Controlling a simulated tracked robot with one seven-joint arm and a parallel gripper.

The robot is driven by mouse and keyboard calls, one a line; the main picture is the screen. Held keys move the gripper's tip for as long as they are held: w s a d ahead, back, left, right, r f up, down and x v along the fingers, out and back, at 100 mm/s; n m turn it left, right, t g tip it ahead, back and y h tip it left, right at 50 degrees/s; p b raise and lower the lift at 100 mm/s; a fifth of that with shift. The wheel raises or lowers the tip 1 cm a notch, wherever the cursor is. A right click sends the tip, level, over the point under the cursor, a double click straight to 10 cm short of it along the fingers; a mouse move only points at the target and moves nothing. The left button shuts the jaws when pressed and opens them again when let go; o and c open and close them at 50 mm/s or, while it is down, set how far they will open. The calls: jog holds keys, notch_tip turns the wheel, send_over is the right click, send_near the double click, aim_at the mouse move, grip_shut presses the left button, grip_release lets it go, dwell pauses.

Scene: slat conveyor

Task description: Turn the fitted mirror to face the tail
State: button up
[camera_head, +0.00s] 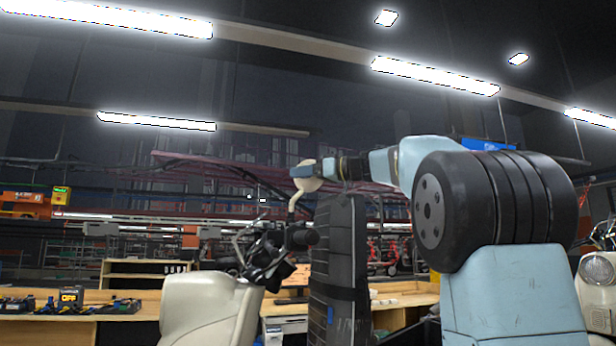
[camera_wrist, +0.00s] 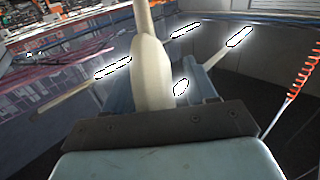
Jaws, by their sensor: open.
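The fitted mirror (camera_head: 309,183) is a cream rounded head on a thin cream stem, standing above the dark handlebar (camera_head: 268,255) of a cream scooter (camera_head: 203,305) in the head view. My gripper (camera_head: 299,172) is at the mirror's height, at the end of my outstretched arm. In the wrist view the mirror (camera_wrist: 151,72) lies between the two blue-grey jaws of my gripper (camera_wrist: 158,88), with its stem running up to the top edge. The jaws are open, with a gap visible beside the mirror. Its reflecting face is not clearly visible.
A tall black ribbed upright (camera_head: 341,270) stands right of the handlebar, below my arm. Another pale vehicle with a round lamp (camera_head: 597,270) is at the right edge. The air above the mirror is clear.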

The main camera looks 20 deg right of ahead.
grip_shut()
jog(key=shift+s+a+m+t+h, duration=0.2)
jog(key=shift+a+m+t+h, duration=0.1)
jog(key=shift+m+t+h, duration=0.25)
jog(key=shift+a+m+t+h, duration=0.1)
jog(key=shift+m+t+h, duration=0.25)
jog(key=shift+h, duration=0.2)
jog(key=shift+s+a+m+t+h, duration=0.1)
jog(key=shift+a+m+t+h, duration=0.15)
jog(key=shift+m+t+h, duration=0.25)
jog(key=shift+s+a+m+t+h, duration=0.1)
jog(key=shift+a+m+t+h, duration=0.1)
jog(key=shift+m+h, duration=0.35)
jog(key=shift+h, duration=0.35)
jog(key=shift+a+m+t+h, duration=0.45)
jog(key=shift+m+t+h, duration=0.25)
jog(key=shift+h, duration=0.4)
